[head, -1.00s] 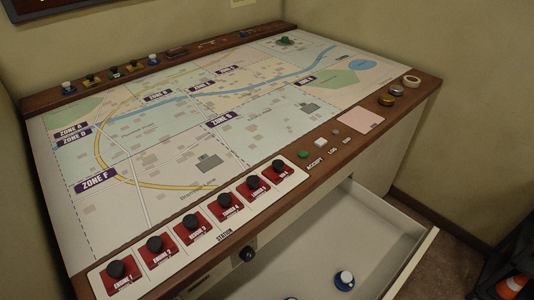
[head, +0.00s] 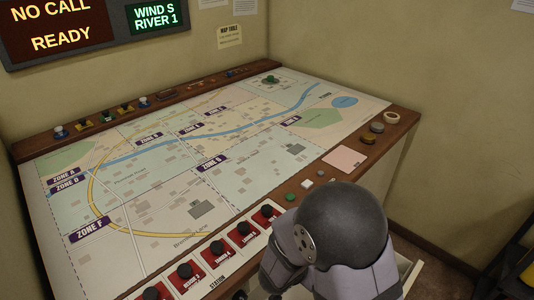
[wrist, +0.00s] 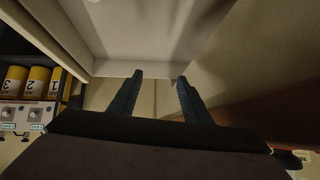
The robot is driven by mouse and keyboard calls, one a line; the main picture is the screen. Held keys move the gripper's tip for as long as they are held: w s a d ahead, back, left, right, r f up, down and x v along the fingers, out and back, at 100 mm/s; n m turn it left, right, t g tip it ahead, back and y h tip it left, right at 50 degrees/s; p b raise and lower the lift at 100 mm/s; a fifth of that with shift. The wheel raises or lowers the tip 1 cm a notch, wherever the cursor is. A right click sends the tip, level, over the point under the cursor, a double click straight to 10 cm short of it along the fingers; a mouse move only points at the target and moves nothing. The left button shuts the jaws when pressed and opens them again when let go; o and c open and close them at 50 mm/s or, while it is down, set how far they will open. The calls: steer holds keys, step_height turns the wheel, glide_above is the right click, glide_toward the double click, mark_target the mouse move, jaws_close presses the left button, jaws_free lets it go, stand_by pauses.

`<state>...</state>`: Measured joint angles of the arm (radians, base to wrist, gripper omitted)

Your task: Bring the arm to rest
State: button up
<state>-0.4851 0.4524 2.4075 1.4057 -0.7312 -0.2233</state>
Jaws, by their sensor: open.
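My gripper (wrist: 160,77) shows in the wrist view with its two dark fingers apart and nothing between them. Beyond the fingertips is the pale edge and inside of what looks like the open drawer (wrist: 145,35). In the head view my grey arm stands at the lower right, in front of the console's front edge, and my gripper cannot be made out there. The map table (head: 160,185) lies flat behind my arm. A small corner of the open drawer (head: 409,277) shows to the right of my arm.
Pucks on red station pads (head: 223,250) line the front edge, partly behind my arm. A wall display (head: 52,30) reads NO CALL, READY. Yellow numbered cylinders (wrist: 38,82) stand on a dark shelf at left in the wrist view. Discs (head: 376,127) sit at the right edge.

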step_height(320, 180, up, 7)
steer(key=w+d+n+y, duration=0.2)
steer(key=y, duration=0.3)
steer(key=s+f+n+g+b, duration=0.4)
steer(key=s+f, duration=0.1)
steer(key=s, duration=0.5)
steer(key=s+f+n+g+b, duration=0.3)
steer(key=s+f+g, duration=0.15)
steer(key=s, duration=0.55)
step_height(320, 180, up, 17)
steer(key=p, duration=1.7)
steer(key=shift+w+t+y, duration=0.3)
steer(key=shift+w+t, duration=0.05)
steer(key=shift+t, duration=0.1)
